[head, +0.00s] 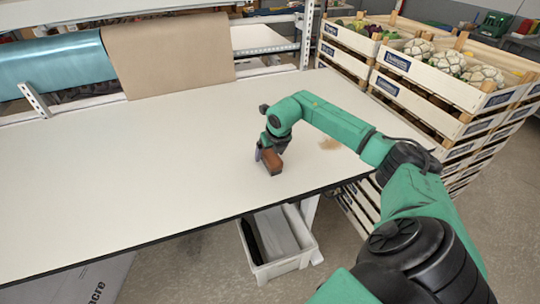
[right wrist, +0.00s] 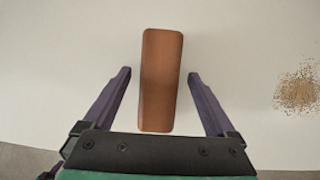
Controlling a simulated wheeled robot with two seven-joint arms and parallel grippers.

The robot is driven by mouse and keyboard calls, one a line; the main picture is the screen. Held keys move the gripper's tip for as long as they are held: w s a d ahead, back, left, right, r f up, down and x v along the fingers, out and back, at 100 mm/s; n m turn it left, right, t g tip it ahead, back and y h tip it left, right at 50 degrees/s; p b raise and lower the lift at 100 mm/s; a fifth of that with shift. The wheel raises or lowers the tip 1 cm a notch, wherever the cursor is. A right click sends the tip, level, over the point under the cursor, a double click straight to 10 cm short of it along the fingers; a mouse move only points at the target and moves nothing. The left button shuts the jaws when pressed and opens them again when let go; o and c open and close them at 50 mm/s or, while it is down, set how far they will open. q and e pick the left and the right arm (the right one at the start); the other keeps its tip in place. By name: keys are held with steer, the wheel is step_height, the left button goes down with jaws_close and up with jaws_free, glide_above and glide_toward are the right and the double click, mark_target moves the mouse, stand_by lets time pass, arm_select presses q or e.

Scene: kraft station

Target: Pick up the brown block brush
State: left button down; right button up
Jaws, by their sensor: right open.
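The brown block brush (head: 273,161) lies on the white table near its front edge. In the right wrist view the brush (right wrist: 160,80) shows as a long brown block, its length pointing away from the gripper. My right gripper (head: 262,152) is at the brush. In the wrist view its two fingers (right wrist: 160,74) are open, one on each side of the brush, with a gap showing on both sides. The bristles are hidden. My left gripper is not in view.
The white table (head: 130,175) is mostly bare. A small patch of brown crumbs (head: 329,143) lies right of the brush, also in the wrist view (right wrist: 298,90). Brown paper (head: 168,55) and a blue roll (head: 55,66) are at the back. Stacked vegetable crates (head: 440,85) stand right; a grey bin (head: 278,243) sits below.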

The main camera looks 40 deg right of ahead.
mark_target(269, 151)
steer(key=shift+f+b, duration=0.25)
steer(key=shift+b, duration=0.05)
stand_by(0.4)
jaws_close()
steer(key=shift+w+r+p, duration=0.1)
steer(key=shift+r+p, duration=0.35)
steer(key=shift+r, duration=0.05)
step_height(269, 151, up, 6)
steer(key=b, duration=0.2)
steer(key=shift+w+r+b, duration=0.1)
steer(key=shift+r+b, duration=0.1)
steer(key=shift+b, duration=0.15)
step_height(269, 151, up, 13)
